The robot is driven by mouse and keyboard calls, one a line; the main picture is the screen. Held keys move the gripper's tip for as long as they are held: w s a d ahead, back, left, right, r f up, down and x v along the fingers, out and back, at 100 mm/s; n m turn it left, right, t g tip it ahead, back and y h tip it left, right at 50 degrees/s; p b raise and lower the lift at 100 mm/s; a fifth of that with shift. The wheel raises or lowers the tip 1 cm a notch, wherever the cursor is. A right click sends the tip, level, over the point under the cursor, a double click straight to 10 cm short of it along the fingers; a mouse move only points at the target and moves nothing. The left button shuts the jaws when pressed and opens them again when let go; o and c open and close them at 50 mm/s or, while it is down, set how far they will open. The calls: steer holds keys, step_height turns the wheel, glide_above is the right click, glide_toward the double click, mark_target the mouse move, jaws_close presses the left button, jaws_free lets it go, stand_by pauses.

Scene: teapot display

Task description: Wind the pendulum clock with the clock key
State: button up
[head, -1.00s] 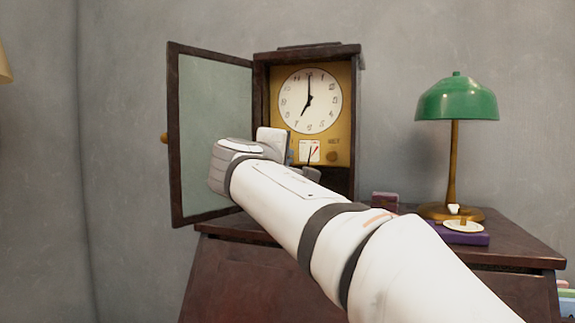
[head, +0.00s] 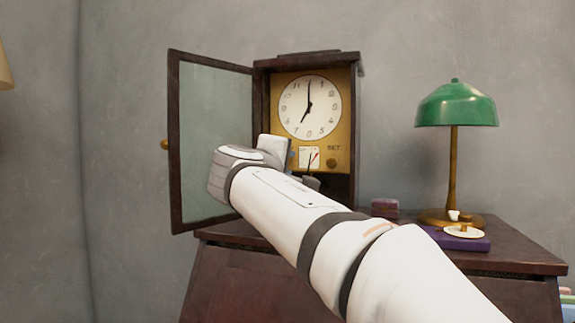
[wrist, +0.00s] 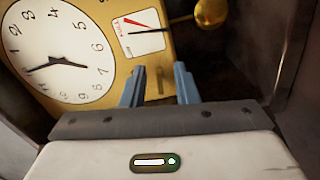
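The pendulum clock (head: 262,130) stands on the desk with its glass door (head: 212,135) swung open to the left. Its white dial (head: 310,107) and small gauge (head: 309,157) show. My gripper (head: 291,158) is at the lower left of the clock's gold panel, beside the gauge. In the wrist view my gripper (wrist: 160,87) has its two blue fingers apart, pointing at the panel (wrist: 178,82). A small dark mark lies between them; I cannot tell if it is a keyhole or a key. No key is clearly visible. A gold ball, likely the pendulum bob (wrist: 211,12), shows beyond the gauge (wrist: 142,34).
A green lamp (head: 456,104) stands right of the clock. A purple book (head: 472,243) with a small plate (head: 464,232) lies by its base. A small purple box (head: 385,208) sits near the clock. The open door and dark case wall flank my gripper.

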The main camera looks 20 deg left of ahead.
steer(key=s, duration=0.7)
steer(key=shift+s+d+p, duration=0.3)
steer(key=shift+s+d, duration=0.1)
